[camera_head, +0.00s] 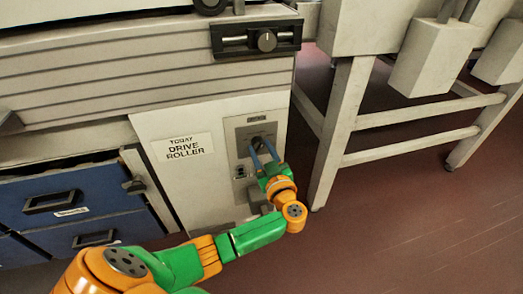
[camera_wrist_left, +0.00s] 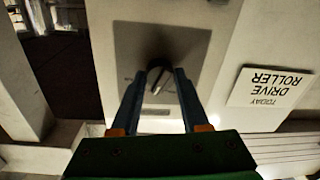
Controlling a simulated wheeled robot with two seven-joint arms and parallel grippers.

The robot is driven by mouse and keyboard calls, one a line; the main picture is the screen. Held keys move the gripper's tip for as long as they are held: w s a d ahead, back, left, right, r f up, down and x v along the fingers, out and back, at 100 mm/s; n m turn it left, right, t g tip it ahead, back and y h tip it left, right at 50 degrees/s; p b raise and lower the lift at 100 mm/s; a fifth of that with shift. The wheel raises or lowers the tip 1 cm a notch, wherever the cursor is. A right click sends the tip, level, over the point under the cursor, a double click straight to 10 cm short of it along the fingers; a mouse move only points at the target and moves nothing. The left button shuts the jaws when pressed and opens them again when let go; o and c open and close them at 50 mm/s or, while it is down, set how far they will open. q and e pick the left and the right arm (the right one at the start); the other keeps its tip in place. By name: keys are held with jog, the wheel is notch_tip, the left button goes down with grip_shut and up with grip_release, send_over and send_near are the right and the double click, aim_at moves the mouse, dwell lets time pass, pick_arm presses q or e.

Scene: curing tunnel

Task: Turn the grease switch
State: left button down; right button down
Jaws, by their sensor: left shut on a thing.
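The grease switch is a dark rotary knob (camera_wrist_left: 158,80) with a light pointer line, on a grey square plate (camera_head: 241,131) in the white machine panel. The plate's small label is unreadable. My left gripper (camera_head: 263,147) reaches the plate from below in the head view. In the left wrist view its two blue-grey fingers (camera_wrist_left: 162,74) lie on either side of the knob and are shut on it. The fingers hide part of the knob in the head view. My right gripper is in neither view.
A sign reading "TODAY DRIVE ROLLER" (camera_head: 184,147) is left of the plate. Blue drawers (camera_head: 72,200) stand at left. A pale metal frame (camera_head: 338,130) stands close at right, with open reddish floor (camera_head: 400,215) beside it.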

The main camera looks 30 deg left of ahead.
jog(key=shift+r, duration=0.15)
pick_arm(q)
jog(key=shift+r+n+p, duration=0.15)
jog(key=shift+n+p, duration=0.15)
jog(key=shift+p, duration=0.6)
jog(key=shift+n+p, duration=0.6)
jog(key=shift+p, duration=0.4)
jog(key=shift+n, duration=0.4)
jog(key=shift+f+n+p, duration=0.2)
jog(key=shift+n+p, duration=0.1)
jog(key=shift+n, duration=0.9)
jog(key=shift+n+h, duration=0.3)
jog(key=shift+n, duration=1.5)
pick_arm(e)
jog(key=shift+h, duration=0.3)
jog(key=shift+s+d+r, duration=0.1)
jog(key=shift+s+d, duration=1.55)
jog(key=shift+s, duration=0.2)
pick_arm(q)
jog(key=shift+c, duration=2)
grip_release()
jog(key=shift+r, duration=0.1)
